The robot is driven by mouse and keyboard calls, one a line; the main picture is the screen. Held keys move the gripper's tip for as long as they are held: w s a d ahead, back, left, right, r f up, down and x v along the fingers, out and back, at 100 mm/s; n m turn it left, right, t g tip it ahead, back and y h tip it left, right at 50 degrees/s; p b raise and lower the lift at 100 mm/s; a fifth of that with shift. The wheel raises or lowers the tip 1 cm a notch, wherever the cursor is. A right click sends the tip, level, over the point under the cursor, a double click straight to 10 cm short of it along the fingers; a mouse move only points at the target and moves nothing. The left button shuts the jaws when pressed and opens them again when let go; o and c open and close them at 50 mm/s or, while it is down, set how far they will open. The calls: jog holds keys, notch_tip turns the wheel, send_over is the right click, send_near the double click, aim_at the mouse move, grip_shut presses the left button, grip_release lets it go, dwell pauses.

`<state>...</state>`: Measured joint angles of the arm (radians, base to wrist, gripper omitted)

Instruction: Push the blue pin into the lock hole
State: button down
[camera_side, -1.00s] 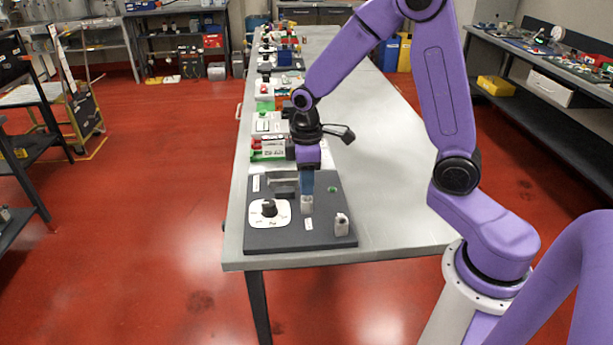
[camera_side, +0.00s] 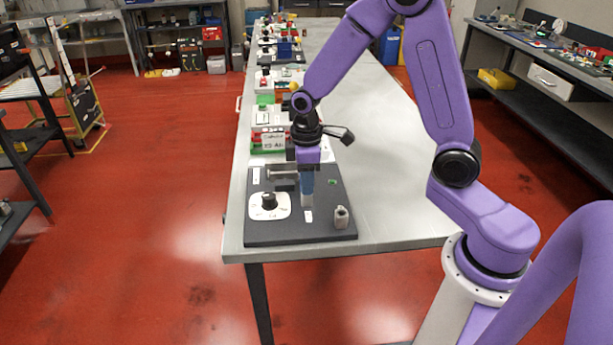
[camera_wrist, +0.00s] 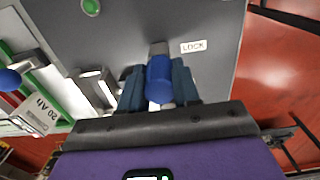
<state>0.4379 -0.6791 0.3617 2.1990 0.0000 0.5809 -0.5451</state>
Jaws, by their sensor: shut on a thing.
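My gripper (camera_side: 307,186) points straight down over the grey board, with its blue-grey fingers shut on the blue pin. The hole and the pin's lower end are hidden, so I cannot tell how deep the pin sits.
The dark grey board (camera_side: 290,230) also carries a black knob on a white dial (camera_side: 269,202), a second grey block (camera_side: 341,217), a green button (camera_side: 332,182) and a metal handle (camera_side: 283,174). The table is clear to the right.

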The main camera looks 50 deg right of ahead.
jog(key=shift+f, duration=0.2)
jog(key=c, duration=0.7)
grip_release()
jog(key=shift+c, duration=0.2)
jog(key=shift+r, duration=0.1)
notch_tip(320, 180, up, 17)
jog(key=shift+r, duration=0.15)
jog(key=s+a+f+n, duration=0.1)
jog(key=s+a+f, duration=0.1)
jog(key=s, duration=1)
jog(key=s+a+f+n, duration=0.2)
jog(key=s+f, duration=0.3)
jog(key=s, duration=0.7)
jog(key=shift+s+f+n, duration=0.25)
jog(key=shift+s+n, duration=0.05)
jog(key=shift+s, duration=0.05)
